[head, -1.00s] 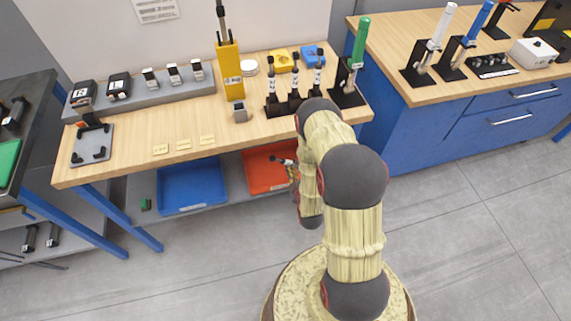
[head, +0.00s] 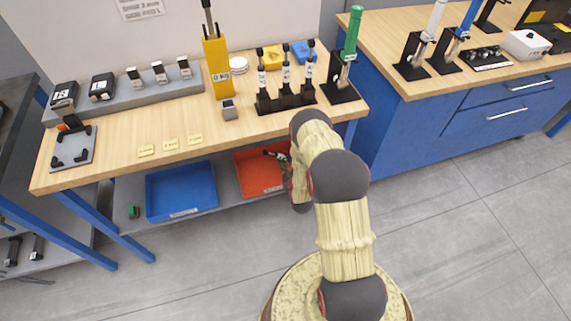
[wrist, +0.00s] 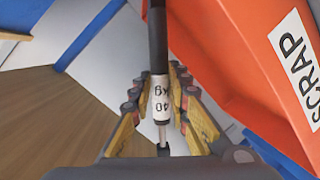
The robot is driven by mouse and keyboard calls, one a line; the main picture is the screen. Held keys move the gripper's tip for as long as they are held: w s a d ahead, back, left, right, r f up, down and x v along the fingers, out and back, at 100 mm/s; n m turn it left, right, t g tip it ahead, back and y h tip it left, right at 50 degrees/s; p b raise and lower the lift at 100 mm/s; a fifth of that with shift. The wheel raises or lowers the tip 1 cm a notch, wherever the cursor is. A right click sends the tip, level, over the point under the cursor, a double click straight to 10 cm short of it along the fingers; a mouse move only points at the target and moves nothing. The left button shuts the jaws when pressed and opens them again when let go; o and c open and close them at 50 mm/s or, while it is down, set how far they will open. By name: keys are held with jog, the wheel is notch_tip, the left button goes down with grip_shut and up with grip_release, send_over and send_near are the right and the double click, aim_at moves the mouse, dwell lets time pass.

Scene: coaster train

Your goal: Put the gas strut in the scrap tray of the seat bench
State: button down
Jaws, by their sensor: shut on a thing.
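My gripper (wrist: 160,108) is shut on the gas strut (wrist: 158,40), a black rod with a white "40 kg" label and a thin silver end. In the head view my gripper (head: 285,160) is partly hidden by my arm, and the strut's dark end (head: 272,154) shows against the scrap tray (head: 256,181). This orange-red tray stands on the low shelf under the bench. In the wrist view the tray (wrist: 238,62) fills the right side with its "SCRAP" label, close beside the strut. I cannot tell whether the strut is inside the rim.
A blue tray (head: 180,190) stands left of the scrap tray. The wooden bench top (head: 110,165) is above both. It holds a black rack (head: 285,102) with several struts, a yellow stand (head: 218,70) and a grey block (head: 229,110). The floor in front is clear.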

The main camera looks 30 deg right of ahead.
jog(key=shift+f, duration=0.4)
jog(key=shift+f+b, duration=0.5)
jog(key=shift+f, duration=0.05)
jog(key=shift+f, duration=0.1)
jog(key=c, duration=1.7)
grip_release()
jog(key=shift+c, duration=0.2)
jog(key=shift+o, duration=0.3)
